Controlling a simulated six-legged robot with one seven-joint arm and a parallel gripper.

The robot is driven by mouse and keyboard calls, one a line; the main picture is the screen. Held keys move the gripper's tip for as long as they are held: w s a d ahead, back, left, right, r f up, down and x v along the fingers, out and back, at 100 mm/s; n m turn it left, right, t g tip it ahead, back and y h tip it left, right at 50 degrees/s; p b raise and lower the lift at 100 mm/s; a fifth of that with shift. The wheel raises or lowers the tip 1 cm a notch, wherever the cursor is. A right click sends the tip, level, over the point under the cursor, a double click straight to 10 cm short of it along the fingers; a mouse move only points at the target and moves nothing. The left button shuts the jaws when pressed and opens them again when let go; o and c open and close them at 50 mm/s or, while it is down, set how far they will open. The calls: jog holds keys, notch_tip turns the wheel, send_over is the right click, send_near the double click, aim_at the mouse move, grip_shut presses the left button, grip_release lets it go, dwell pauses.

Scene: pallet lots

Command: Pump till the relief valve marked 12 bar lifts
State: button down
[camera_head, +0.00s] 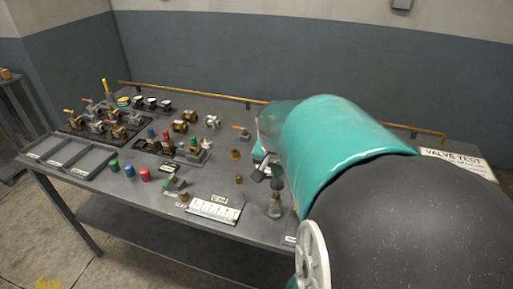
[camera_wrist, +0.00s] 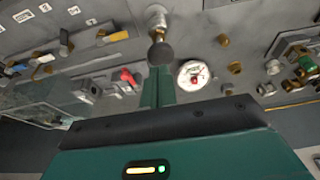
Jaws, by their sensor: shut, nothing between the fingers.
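A grey pump-like post (camera_head: 274,207) with a dark knob stands near the front edge of the bench. My gripper (camera_wrist: 157,88) is shut and empty. In the head view my gripper (camera_head: 262,172) is beside the post's top, partly hidden by my arm. A round white gauge (camera_wrist: 193,74) shows right of the knob; its reading is too small. Upright valves with coloured caps (camera_head: 193,143) stand mid-bench; no 12 bar mark is legible.
The grey bench (camera_head: 130,205) holds several lever valves (camera_head: 100,120) at the left, an empty divided tray (camera_head: 70,155), coloured caps (camera_head: 130,171) and a white scale card (camera_head: 215,207). A brass rail (camera_head: 190,91) runs along the back. My arm hides the bench's right part.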

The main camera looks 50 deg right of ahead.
jog(key=w+v, duration=0.1)
jog(key=v, duration=0.6)
jog(key=shift+s+r, duration=0.4)
jog(key=shift+d+r, duration=0.1)
dwell(0.7)
